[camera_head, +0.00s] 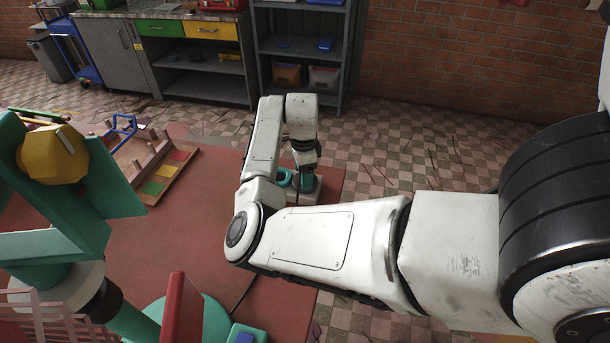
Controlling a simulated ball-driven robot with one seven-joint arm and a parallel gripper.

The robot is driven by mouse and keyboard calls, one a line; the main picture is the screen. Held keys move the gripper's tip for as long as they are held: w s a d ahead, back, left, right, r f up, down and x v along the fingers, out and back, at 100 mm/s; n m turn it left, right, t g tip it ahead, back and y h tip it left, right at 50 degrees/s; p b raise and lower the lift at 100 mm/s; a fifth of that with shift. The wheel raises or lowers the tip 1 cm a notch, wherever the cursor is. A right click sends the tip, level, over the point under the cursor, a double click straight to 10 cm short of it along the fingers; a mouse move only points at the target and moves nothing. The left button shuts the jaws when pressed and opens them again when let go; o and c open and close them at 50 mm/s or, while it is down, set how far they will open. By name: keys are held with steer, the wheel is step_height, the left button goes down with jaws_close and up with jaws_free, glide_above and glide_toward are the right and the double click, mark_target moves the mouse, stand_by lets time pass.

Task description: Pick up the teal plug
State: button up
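My arm reaches across the red work surface (222,215) to its far right side. My gripper (304,168) points down there, small and dark, partly hidden by my own arm. A small teal piece (307,183) shows just below the gripper, and a teal ring-like piece (285,178) shows just left of it. Either could be the teal plug; I cannot tell which. Both are by a pale block-like base (305,196) near the surface's right edge. I cannot see whether the fingers touch or hold anything.
A teal machine (75,205) with a yellow faceted knob (55,155) and a red panel (182,310) stand at near left. A wooden rack with coloured squares (165,172) and a blue frame (121,130) lie farther back. The red surface's middle is mostly clear.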

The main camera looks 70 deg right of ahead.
steer(key=shift+c, duration=0.4)
steer(key=c, duration=1.2)
steer(key=shift+o, duration=0.2)
steer(key=shift+r, duration=0.15)
